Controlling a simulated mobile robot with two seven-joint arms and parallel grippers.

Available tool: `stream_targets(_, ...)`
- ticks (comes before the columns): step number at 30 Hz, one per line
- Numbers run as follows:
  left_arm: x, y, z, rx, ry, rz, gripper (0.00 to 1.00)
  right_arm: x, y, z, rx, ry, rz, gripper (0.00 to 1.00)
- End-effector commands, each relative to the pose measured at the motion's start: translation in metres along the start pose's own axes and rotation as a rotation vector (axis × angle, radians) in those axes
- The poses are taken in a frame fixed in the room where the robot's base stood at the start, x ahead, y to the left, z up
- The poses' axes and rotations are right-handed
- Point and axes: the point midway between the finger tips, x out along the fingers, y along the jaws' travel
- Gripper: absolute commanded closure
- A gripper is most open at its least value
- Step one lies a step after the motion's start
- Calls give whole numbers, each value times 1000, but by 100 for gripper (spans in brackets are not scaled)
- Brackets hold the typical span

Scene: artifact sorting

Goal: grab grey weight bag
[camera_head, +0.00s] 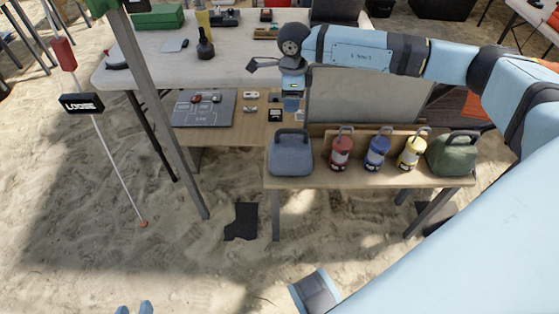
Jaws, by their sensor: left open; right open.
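The grey weight bag (290,158), blue-grey with a dark handle on top, stands upright at the left end of a low wooden shelf (350,181). My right gripper (291,103) hangs just above and behind the bag's handle in the picture. It is open and holds nothing that I can see; whether it touches the handle I cannot tell. My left gripper (134,309) shows only as two blue fingertips at the bottom edge. They are apart, with nothing visible between them.
Red (341,152), blue (377,152) and yellow (411,152) canisters and a green bag (454,155) share the shelf. A tray (204,118) and small items lie behind. A white table (150,55) holds tools. A post and a "LOOSE" sign (81,103) stand left. Sand in front is mostly clear.

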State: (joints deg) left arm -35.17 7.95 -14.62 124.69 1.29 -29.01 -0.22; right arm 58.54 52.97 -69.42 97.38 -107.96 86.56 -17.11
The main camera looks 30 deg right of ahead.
Motion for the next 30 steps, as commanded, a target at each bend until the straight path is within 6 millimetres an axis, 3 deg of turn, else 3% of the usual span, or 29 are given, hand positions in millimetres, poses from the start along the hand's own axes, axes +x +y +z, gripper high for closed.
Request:
stream_targets(5, 1, 3, 1, -3, 5, 6, 57, 18, -4, -5, 2, 20, -13, 52)
stream_targets(13, 2, 5, -2, -9, 23, 11, 57, 69, -5, -6, 1, 18, -12, 52)
stream_targets(23, 3, 3, 0, -11, 23, 10, 57, 93, -6, -6, 1, 17, -12, 52)
stream_targets(30, 5, 3, 4, -13, 29, 12, 57, 128, -10, -9, 2, 17, -10, 52)
